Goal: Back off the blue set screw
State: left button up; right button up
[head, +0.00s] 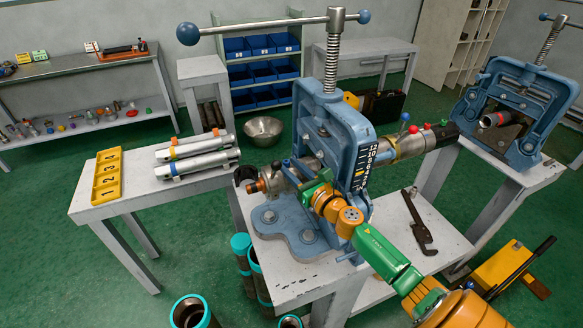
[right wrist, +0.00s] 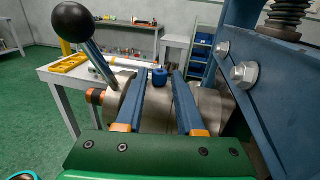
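The blue set screw (right wrist: 159,76) stands as a small blue knob on the grey metal collar (right wrist: 155,112). It also shows as a small blue spot in the head view (head: 286,163), at the left side of the near vise (head: 348,135). My right gripper (right wrist: 162,82) reaches over the collar with its two blue fingers apart, and the screw shows between their tips. I see gaps beside the screw, and cannot tell if either finger touches it. In the head view the right gripper (head: 298,176) is partly hidden by its wrist. My left gripper is out of view.
A black ball-ended lever (right wrist: 73,21) rises left of the fingers. The vise frame (right wrist: 262,85) stands close on their right. A second vise (head: 520,105) stands at right. A yellow numbered tray (head: 108,177) lies on the left table.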

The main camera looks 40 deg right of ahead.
notch_tip(320, 180, up, 4)
jog(key=shift+f+p, duration=0.2)
jog(key=shift+p, duration=1)
jog(key=s+a+r+p, duration=0.4)
jog(key=s+a+r, duration=0.3)
jog(key=s+r, duration=0.2)
jog(key=s, duration=0.2)
jog(key=shift+s+a+r, duration=0.2)
jog(key=shift+s+a, duration=0.1)
jog(key=shift+s, duration=0.1)
